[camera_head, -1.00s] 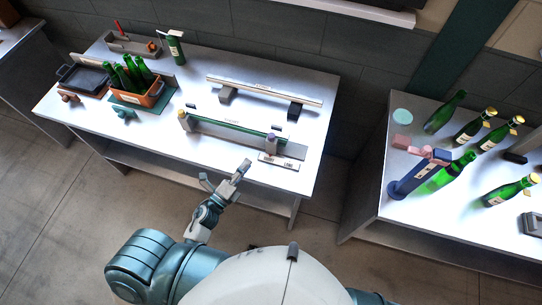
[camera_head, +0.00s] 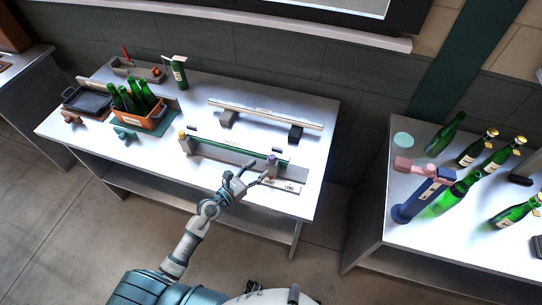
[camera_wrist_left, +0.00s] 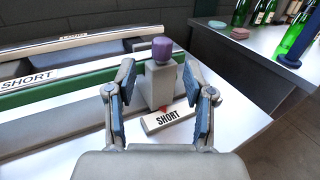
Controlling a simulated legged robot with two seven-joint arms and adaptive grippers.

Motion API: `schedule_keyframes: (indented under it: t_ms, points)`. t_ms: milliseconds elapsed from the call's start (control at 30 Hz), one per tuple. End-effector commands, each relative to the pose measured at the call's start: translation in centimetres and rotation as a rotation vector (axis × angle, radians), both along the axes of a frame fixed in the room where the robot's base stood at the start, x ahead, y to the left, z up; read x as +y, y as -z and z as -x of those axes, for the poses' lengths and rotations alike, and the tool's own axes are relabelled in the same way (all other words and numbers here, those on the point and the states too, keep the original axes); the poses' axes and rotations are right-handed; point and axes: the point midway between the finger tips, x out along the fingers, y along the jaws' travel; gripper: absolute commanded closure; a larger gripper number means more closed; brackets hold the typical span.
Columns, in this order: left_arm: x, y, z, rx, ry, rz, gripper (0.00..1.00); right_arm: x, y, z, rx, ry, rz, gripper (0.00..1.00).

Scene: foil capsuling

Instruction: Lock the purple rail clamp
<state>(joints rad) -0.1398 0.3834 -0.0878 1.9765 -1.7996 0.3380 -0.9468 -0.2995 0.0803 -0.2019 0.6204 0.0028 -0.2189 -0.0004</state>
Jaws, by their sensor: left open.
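The purple rail clamp (camera_head: 271,159) caps a grey block at the right end of the short rail, which has a green strip (camera_head: 225,150). In the left wrist view the purple knob (camera_wrist_left: 162,49) stands upright on its block (camera_wrist_left: 159,86). My left gripper (camera_head: 257,174) is open at the front right of the table. In the wrist view its blue-padded fingers lie left and right of the block, below the knob's top; I cannot tell whether they touch it. A white "SHORT" label (camera_wrist_left: 168,121) lies in front of the block. My right gripper is not seen.
A yellow clamp (camera_head: 182,135) tops the rail's left end. A longer rail (camera_head: 265,113) stands behind. An orange crate (camera_head: 150,121) of green bottles is at the left. A second table at the right holds bottles and a blue stand (camera_head: 416,202).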

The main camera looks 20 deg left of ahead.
Motion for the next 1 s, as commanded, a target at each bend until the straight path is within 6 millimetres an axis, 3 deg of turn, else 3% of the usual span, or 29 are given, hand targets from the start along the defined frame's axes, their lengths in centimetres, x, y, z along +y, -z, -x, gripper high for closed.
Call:
schedule_keyframes:
  t_ms: [100, 300, 767, 900, 967, 1000]
  points:
    - [-1.4, -0.2, -2.5, -0.001, 0.0, 0.004, 0.47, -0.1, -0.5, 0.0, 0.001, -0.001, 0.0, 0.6]
    - [-2.9, 0.0, -5.2, 0.001, 0.001, 0.004, 0.47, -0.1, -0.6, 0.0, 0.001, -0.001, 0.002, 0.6]
    - [-3.5, 0.1, -6.3, 0.002, 0.001, 0.001, 0.47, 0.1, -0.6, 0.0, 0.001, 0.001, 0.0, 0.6]
    - [-3.5, 0.1, -6.3, 0.001, 0.001, 0.003, 0.82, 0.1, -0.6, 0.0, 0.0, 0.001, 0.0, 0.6]
    - [-3.5, 0.1, -6.3, 0.001, 0.0, 0.003, 0.97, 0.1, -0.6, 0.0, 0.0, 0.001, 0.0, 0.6]
    - [-3.5, 0.1, -6.3, 0.001, 0.0, 0.003, 1.0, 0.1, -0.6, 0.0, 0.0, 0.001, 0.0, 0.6]
